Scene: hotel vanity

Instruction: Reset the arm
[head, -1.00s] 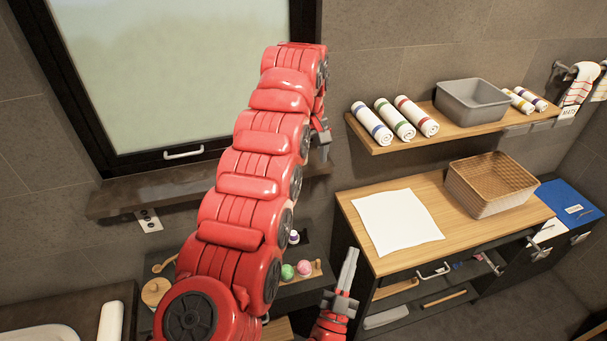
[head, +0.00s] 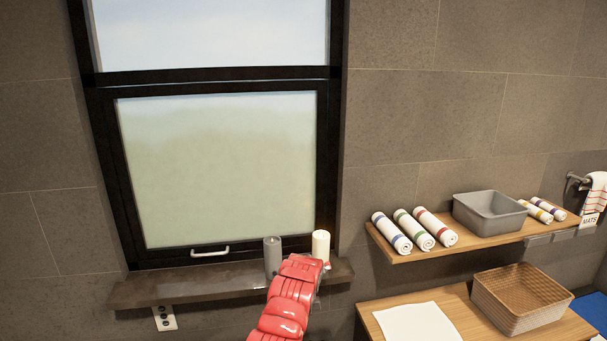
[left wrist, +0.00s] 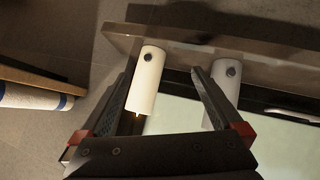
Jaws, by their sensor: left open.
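In the left wrist view my left gripper (left wrist: 163,70) is open, with nothing held. A white candle (left wrist: 147,80) with a small flame shows between the fingers, close to the left one. A grey candle (left wrist: 226,82) shows partly behind the right finger. In the head view the grey candle (head: 272,252) and white candle (head: 321,245) stand upright on the ledge. My right gripper is out of view.
A wall shelf (head: 400,257) holds several rolled towels (head: 414,230) and a grey bin (head: 488,212). Below it, a wooden counter (head: 460,310) carries a white sheet (head: 415,322) and a wicker basket (head: 520,297). The ledge's left part is clear.

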